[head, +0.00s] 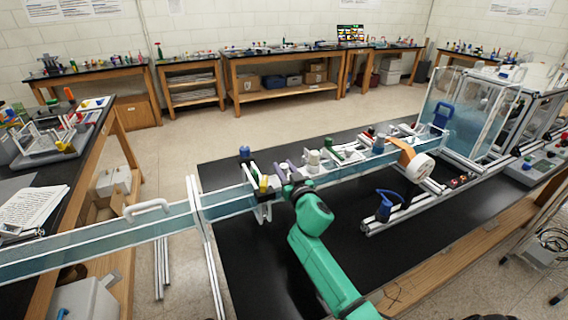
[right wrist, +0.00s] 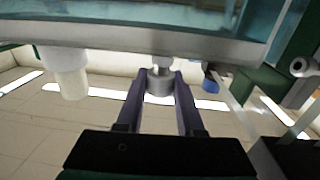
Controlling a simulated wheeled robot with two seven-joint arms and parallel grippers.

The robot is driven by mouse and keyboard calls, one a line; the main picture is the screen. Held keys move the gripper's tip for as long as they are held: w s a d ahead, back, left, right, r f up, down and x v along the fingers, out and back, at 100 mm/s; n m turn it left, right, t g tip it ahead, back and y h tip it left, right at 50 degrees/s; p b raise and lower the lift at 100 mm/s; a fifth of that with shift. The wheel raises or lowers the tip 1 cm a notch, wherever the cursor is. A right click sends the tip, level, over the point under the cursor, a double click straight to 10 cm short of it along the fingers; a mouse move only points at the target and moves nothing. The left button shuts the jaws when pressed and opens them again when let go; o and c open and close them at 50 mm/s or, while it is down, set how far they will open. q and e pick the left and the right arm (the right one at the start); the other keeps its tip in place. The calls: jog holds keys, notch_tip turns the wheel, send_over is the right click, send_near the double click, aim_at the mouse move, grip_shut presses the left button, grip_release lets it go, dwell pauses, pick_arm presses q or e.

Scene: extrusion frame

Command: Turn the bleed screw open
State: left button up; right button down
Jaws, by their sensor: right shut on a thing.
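In the right wrist view, a grey round screw head (right wrist: 160,86), apparently the bleed screw, hangs on a short stem under a pale rail of the clear channel. My right gripper (right wrist: 161,78) has its two dark purple fingers closed on both sides of it. In the head view, my green right arm reaches up from the bottom, and its gripper (head: 289,188) is at the near side of the long water channel (head: 229,202). The screw cannot be made out there. My left gripper is not in view.
A white cylinder (right wrist: 69,80) hangs left of the screw in the right wrist view, and a blue part (right wrist: 210,82) is to its right. In the head view, a blue-handled part (head: 384,207) and an orange-and-white roll (head: 418,166) lie right of my arm. The black tabletop (head: 265,262) is clear in front.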

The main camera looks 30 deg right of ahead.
jog(key=n+y+p, duration=0.1)
jog(key=y+p, duration=0.1)
jog(key=shift+d+r+n+y, duration=0.1)
jog(key=shift+r+n+y, duration=0.2)
jog(key=shift+n, duration=0.1)
jog(key=shift+n+y+p, duration=0.4)
jog(key=shift+y, duration=0.3)
jog(key=shift+f+n+y, duration=0.15)
jog(key=shift+n+y, duration=0.35)
jog(key=shift+y, duration=0.2)
jog(key=shift+f+n+y, duration=0.15)
jog(key=shift+n+y, duration=0.25)
jog(key=shift+y, duration=0.3)
jog(key=shift+f+n+g+y, duration=0.1)
jog(key=shift+n+g+y, duration=0.3)
jog(key=shift+n+y, duration=0.15)
jog(key=n+g+y+b, duration=0.1)
jog(key=y+b, duration=0.1)
jog(key=n+g+y+b, duration=0.1)
jog(key=n+y+b, duration=0.1)
jog(key=y+b, duration=0.1)
jog(key=shift+f+b, duration=0.2)
jog(key=shift+b, duration=0.15)
jog(key=shift+r+n+g+y+b, duration=0.25)
jog(key=shift+n+g+y+b, duration=0.4)
jog(key=shift+g+b, duration=0.2)
jog(key=c, duration=0.5)
grip_release()
jog(key=shift+c, duration=0.2)
